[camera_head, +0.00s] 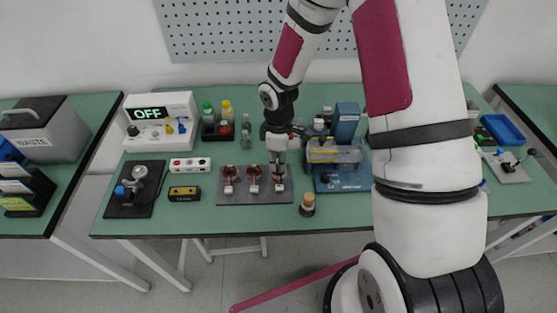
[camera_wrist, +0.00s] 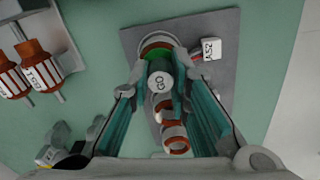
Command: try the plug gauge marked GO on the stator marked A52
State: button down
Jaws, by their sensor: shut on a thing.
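The plug gauge marked GO (camera_wrist: 160,82) is upright between my gripper's fingers, its grey end facing the wrist camera. My gripper (camera_wrist: 159,92) is shut on it; in the head view my gripper (camera_head: 277,143) is above the right end of the stator plate. The stator marked A52 (camera_wrist: 158,42), a ring with copper-coloured windings, lies just behind the gauge, with its white tag (camera_wrist: 208,49) to the right. The gauge and fingers hide most of its bore, so I cannot tell whether the gauge is inside it.
The grey plate (camera_wrist: 225,85) carries other stators (camera_wrist: 177,138), partly hidden by my gripper. Copper-coloured rotors (camera_wrist: 40,66) lie left in the wrist view.

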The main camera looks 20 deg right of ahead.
aim_at(278, 161)
jog(key=shift+r+p, duration=0.8)
jog(key=shift+r, duration=0.8)
dwell(0.8)
jog(key=shift+r, duration=0.35)
jog(key=shift+r, duration=0.25)
jog(key=shift+r+p, duration=1.15)
jog(key=shift+r, duration=1.25)
